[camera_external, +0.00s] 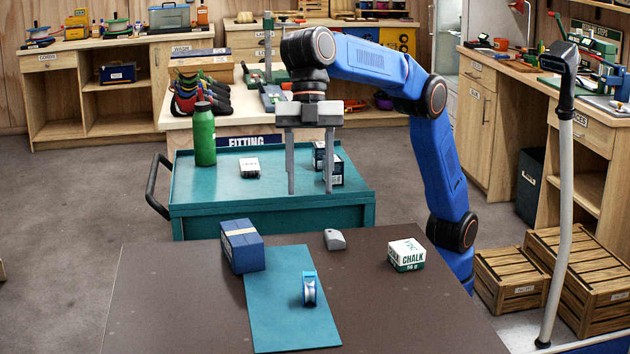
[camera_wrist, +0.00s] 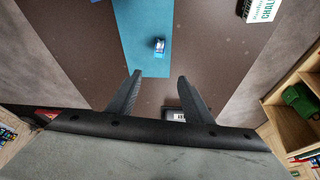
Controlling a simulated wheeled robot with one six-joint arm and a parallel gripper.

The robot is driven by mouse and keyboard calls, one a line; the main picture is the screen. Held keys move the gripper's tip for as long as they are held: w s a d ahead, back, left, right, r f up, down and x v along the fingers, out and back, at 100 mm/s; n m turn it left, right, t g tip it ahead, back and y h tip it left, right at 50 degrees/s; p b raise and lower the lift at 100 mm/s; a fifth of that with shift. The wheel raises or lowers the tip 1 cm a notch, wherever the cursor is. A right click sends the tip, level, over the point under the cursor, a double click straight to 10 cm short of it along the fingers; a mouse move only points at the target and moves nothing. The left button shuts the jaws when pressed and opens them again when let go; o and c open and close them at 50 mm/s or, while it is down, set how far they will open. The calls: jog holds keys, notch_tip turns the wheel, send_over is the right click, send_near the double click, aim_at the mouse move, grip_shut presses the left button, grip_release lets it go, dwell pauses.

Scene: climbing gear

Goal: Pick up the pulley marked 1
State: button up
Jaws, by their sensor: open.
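A small blue and silver pulley (camera_external: 309,289) stands on the teal mat (camera_external: 275,325) on the brown table. It also shows on the mat in the wrist view (camera_wrist: 159,46), beyond the fingertips. No number on it is readable in either view. My gripper (camera_external: 310,191) points down, open and empty, well above the surfaces. In the external view its fingers appear in front of the teal cart, above and behind the pulley. In the wrist view the two fingers (camera_wrist: 160,76) are spread apart with bare surface between them.
On the brown table (camera_external: 180,320), a blue box (camera_external: 242,246) overlaps the mat's left edge. A grey rounded block (camera_external: 334,239) and a chalk box (camera_external: 406,255) stand right. The teal cart (camera_external: 215,180) carries a green bottle (camera_external: 204,134) and small boxes. The table's front right is clear.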

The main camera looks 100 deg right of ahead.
aim_at(309, 272)
jog(key=shift+d+x, duration=0.15)
jog(key=shift+x, duration=3.25)
jog(key=shift+d+x, duration=0.15)
jog(key=shift+x, duration=3.25)
jog(key=shift+d+x, duration=0.2)
jog(key=shift+x, duration=3.2)
jog(key=shift+w+f, duration=0.1)
jog(key=shift+w, duration=0.1)
jog(key=c, duration=1.2)
